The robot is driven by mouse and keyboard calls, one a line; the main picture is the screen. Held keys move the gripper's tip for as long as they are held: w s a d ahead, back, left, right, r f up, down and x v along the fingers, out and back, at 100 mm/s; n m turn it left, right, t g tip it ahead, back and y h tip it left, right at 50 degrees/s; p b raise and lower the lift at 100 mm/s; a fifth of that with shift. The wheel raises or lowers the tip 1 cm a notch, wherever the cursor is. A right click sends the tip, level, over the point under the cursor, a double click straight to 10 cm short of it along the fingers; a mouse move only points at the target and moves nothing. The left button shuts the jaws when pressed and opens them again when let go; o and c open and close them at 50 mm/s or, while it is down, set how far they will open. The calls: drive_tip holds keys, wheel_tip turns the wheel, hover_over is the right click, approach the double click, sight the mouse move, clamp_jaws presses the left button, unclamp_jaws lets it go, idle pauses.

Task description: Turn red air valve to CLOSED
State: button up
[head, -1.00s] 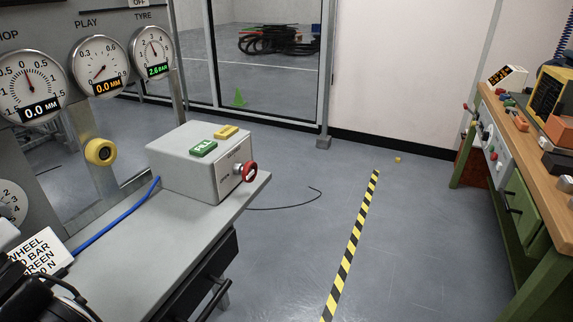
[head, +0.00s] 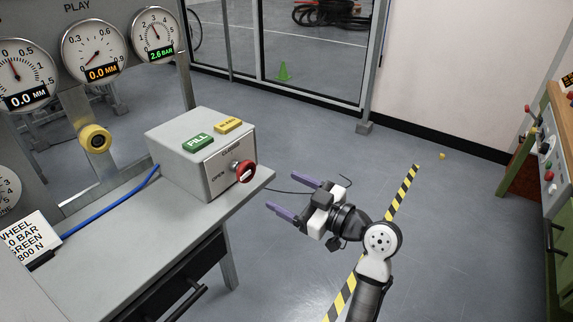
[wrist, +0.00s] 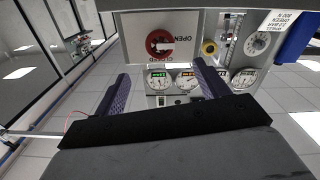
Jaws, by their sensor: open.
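The red air valve (head: 244,171) is a round red knob on the front face of a grey control box (head: 175,158). CLOSED is printed above it and OPEN to its left. The valve shows upside down in the wrist view (wrist: 155,42), with a pale bar across it that seems to lie towards OPEN; this is too small to be sure. My gripper (head: 288,192) is open and empty, to the right of the valve and apart from it, with its purple fingers facing the box. In the wrist view the valve lies ahead between the fingers (wrist: 160,70).
Green FILL (head: 197,141) and yellow (head: 228,124) buttons top the box. A blue hose (head: 120,196) runs along the grey bench (head: 110,265). A yellow knob (head: 95,139) and gauges (head: 153,35) stand at left. The floor right of the bench is open; a green workbench (head: 558,210) stands far right.

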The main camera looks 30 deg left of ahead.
sight(249, 174)
drive_tip(key=a+p, duration=0.1)
drive_tip(key=a, duration=0.3)
drive_tip(key=a+p, duration=0.1)
drive_tip(key=a, duration=0.2)
drive_tip(key=w+a+p, duration=0.1)
drive_tip(key=a+p, duration=0.1)
drive_tip(key=a, duration=0.2)
drive_tip(key=shift+a, duration=0.3)
drive_tip(key=shift+w+a+f, duration=0.15)
drive_tip(key=shift+a, duration=0.45)
drive_tip(key=c, duration=1)
drive_tip(key=shift+o, duration=0.2)
